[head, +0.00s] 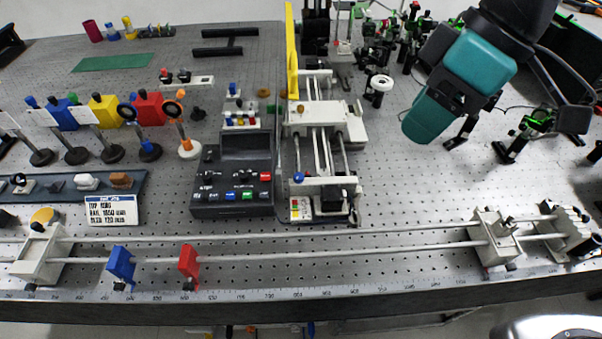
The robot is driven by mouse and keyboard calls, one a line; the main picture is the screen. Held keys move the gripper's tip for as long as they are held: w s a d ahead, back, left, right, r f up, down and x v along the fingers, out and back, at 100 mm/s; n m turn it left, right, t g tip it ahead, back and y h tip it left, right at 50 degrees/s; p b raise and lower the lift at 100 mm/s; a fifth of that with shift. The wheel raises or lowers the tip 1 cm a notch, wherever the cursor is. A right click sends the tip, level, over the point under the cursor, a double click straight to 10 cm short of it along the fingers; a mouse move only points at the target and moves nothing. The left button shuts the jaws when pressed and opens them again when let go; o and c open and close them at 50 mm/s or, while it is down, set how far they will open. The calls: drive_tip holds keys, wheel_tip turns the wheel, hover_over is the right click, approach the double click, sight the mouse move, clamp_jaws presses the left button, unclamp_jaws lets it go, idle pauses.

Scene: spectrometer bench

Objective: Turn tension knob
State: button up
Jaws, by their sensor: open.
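My gripper (428,122), teal and black, hangs over the right half of the bench in the head view, with its jaws open and nothing seen in them. It is apart from the fittings below. No knob carries a readable tension label, so I cannot tell which one is the tension knob. Small dark knobs show on the right rail carriage (494,240) and on the end block (566,232) at the far right. A white round knob (379,86) stands left of my gripper, beside the central slide assembly (325,130).
A long twin rail (340,253) runs along the front edge, with blue (121,266) and red (188,262) holders on it. A dark control box (232,190) stands left of centre. Green-mounted optics (523,130) stand at right. Bare perforated bench (420,190) lies below my gripper.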

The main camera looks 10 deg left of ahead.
drive_tip(key=w+a+f+n+b, duration=0.2)
drive_tip(key=w+a+f+n, duration=0.4)
drive_tip(key=w+a+n, duration=0.4)
drive_tip(key=m+p, duration=0.1)
drive_tip(key=p, duration=0.3)
approach(300, 176)
drive_tip(key=shift+g, duration=0.4)
drive_tip(key=x, duration=0.8)
drive_tip(key=shift+w+a+f, duration=0.1)
drive_tip(key=shift+w+f, duration=0.15)
drive_tip(key=shift+w, duration=0.1)
clamp_jaws()
